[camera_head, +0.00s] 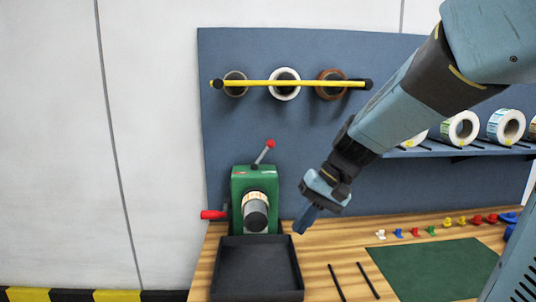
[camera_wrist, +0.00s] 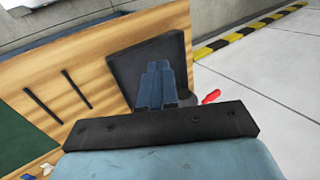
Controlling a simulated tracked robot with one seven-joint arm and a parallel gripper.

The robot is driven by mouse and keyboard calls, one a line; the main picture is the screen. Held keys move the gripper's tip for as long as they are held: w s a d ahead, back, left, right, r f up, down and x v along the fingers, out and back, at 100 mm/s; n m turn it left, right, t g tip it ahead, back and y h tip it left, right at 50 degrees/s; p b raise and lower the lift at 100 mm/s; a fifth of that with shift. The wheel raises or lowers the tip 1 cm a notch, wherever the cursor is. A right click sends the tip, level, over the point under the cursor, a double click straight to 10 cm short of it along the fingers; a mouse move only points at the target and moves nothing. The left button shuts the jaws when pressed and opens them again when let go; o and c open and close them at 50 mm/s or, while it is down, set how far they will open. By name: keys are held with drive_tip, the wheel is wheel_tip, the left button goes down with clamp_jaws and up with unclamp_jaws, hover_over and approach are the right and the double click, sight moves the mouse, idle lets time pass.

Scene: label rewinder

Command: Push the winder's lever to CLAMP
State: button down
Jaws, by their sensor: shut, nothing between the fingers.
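The green winder (camera_head: 241,184) stands on the wooden bench behind a black tray. Its lever (camera_head: 263,153), a grey rod with a red ball tip, rises from the top and leans to the right. A grey cylinder with a pale band (camera_head: 256,212) sticks out of its front. A red handle (camera_head: 213,214) is on its left side; a red piece also shows in the wrist view (camera_wrist: 211,97). My gripper (camera_head: 300,228) is shut and empty, pointing down, right of the winder and apart from the lever. In the wrist view its blue fingers (camera_wrist: 160,85) are together over the tray.
The black tray (camera_head: 228,285) lies in front of the winder. Two black rods (camera_head: 368,281) and a green mat (camera_head: 440,268) lie to its right. A yellow bar (camera_head: 300,84) with rolls hangs on the blue panel above. Label rolls (camera_head: 461,128) stand on a shelf at the right.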

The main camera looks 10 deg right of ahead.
sight(263, 154)
drive_tip(key=w+a+m+y, duration=0.3)
drive_tip(key=w+y, duration=0.8)
drive_tip(key=w, duration=0.7)
drive_tip(key=w+d+f+m+t+y, duration=0.2)
drive_tip(key=w+d+m+t, duration=0.5)
drive_tip(key=w+d+t, duration=0.6)
drive_tip(key=shift+w+d+f+m+t+y, duration=0.2)
drive_tip(key=shift+w+f+m+t+y, duration=0.3)
drive_tip(key=shift+w+f, duration=0.6)
drive_tip(key=shift+w+a+r, duration=0.1)
drive_tip(key=shift+w+r, duration=0.05)
drive_tip(key=shift+r, duration=0.15)
drive_tip(key=x, duration=1.3)
drive_tip(key=shift+w+a+r, duration=0.2)
drive_tip(key=shift+w, duration=0.1)
drive_tip(key=shift+d+n, duration=0.15)
drive_tip(key=shift+n, duration=0.15)
